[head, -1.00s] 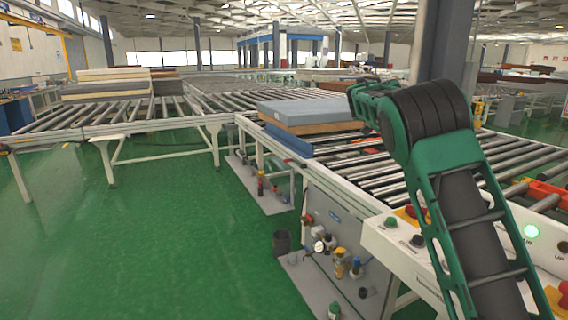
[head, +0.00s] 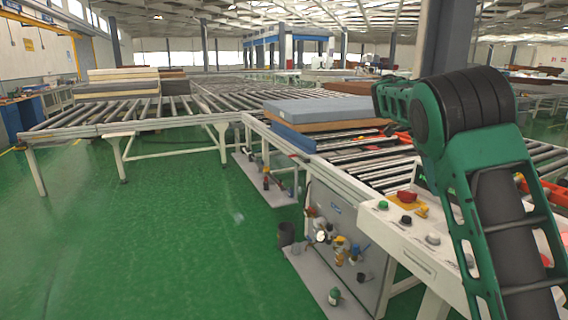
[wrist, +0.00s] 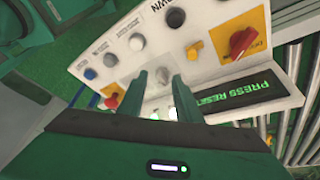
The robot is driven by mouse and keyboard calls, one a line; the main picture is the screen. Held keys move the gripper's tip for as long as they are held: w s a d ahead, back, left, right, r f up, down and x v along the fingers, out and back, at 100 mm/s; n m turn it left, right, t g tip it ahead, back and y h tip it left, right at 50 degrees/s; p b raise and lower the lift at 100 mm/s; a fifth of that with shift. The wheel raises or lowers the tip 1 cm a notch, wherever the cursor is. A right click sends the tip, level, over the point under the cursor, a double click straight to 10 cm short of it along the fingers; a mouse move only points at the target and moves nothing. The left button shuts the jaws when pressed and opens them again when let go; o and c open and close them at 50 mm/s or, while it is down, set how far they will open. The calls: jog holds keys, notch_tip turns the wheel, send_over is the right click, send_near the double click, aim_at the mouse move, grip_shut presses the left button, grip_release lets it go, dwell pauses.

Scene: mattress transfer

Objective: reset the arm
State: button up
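In the wrist view, my gripper (wrist: 160,78) has two green fingers with a gap between them, and the gap is empty. They point at the white control panel (wrist: 160,22), and their tips overlap its lower buttons in the picture; I cannot tell if they touch it. The panel has a dark display (wrist: 235,98) with green "PRESS RESET" text, a red knob (wrist: 242,42) on a yellow plate, a yellow button (wrist: 195,50) and a black button (wrist: 175,17). The panel also shows in the head view (head: 408,240), partly hidden by my arm. My gripper is hidden there.
A grey-topped mattress stack (head: 328,112) lies on the roller conveyor (head: 375,170) beside the panel. More mattresses (head: 120,85) lie on the far-left conveyor. A bin (head: 286,233) and valves stand by the conveyor's side. The green floor (head: 160,240) at left is clear.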

jog(key=s+d+f+n+y, duration=0.1)
jog(key=s+d+n, duration=0.25)
jog(key=s, duration=0.75)
jog(key=s+d+n+y, duration=0.1)
jog(key=s+d+n, duration=0.3)
jog(key=s, duration=0.7)
jog(key=s+a+f+n, duration=0.2)
jog(key=s+a+f, duration=0.1)
jog(key=s, duration=0.3)
jog(key=s+a+f+n+t+y, duration=0.1)
jog(key=s+a+f+n, duration=0.1)
jog(key=s, duration=0.5)
jog(key=s+a+f+n+t+y, duration=0.1)
jog(key=s+a+f+n, duration=0.2)
jog(key=s+f, duration=0.2)
jog(key=shift+s+a+n, duration=0.3)
jog(key=shift+s+n, duration=0.05)
jog(key=shift+s, duration=0.9)
